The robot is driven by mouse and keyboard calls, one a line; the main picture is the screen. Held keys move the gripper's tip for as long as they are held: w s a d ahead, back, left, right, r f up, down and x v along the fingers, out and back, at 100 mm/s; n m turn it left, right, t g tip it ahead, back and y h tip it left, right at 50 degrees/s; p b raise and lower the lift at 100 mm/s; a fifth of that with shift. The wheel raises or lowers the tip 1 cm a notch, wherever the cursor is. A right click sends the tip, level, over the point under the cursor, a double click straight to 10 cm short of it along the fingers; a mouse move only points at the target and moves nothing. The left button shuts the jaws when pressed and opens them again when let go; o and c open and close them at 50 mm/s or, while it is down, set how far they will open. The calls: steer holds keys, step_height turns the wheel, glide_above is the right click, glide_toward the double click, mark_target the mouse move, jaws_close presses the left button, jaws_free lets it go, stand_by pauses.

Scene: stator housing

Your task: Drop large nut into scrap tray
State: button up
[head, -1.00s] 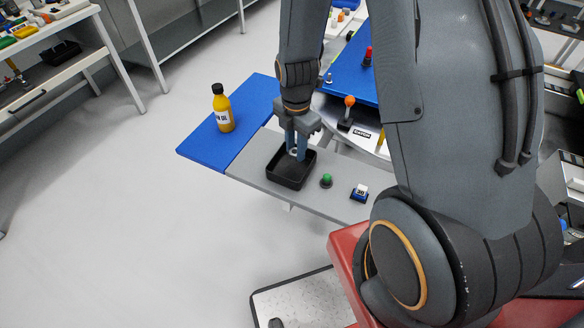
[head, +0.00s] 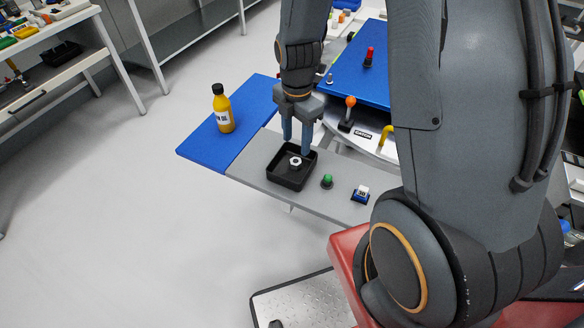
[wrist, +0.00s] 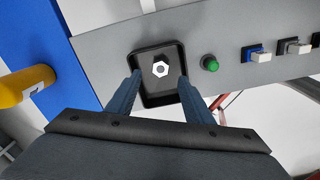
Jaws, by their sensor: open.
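The large nut (head: 295,161) is a silver hexagonal ring with a hole. It lies flat inside the black square scrap tray (head: 285,181), which stands on a grey panel. In the wrist view the nut (wrist: 161,69) rests on the floor of the tray (wrist: 159,99). My gripper (head: 297,147) is open and empty, above the tray's far side. Its two blue-grey fingers are spread apart, clear of the nut; they also show in the wrist view (wrist: 160,85).
A green button (head: 327,181) and a blue-and-white switch (head: 360,194) sit right of the tray. A yellow oil bottle (head: 222,110) stands on the blue panel (head: 195,148) to the left. An orange-knobbed lever (head: 349,103) rises behind the tray.

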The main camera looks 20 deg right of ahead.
steer(key=shift+r, duration=1.95)
steer(key=s+r+m, duration=0.3)
steer(key=s+m, duration=0.1)
steer(key=m, duration=0.7)
steer(key=s+r+m+t, duration=0.1)
steer(key=s+r+m, duration=0.3)
steer(key=m, duration=0.7)
steer(key=shift+s+r+m, duration=0.15)
steer(key=shift+s+m, duration=0.15)
steer(key=shift+s, duration=0.3)
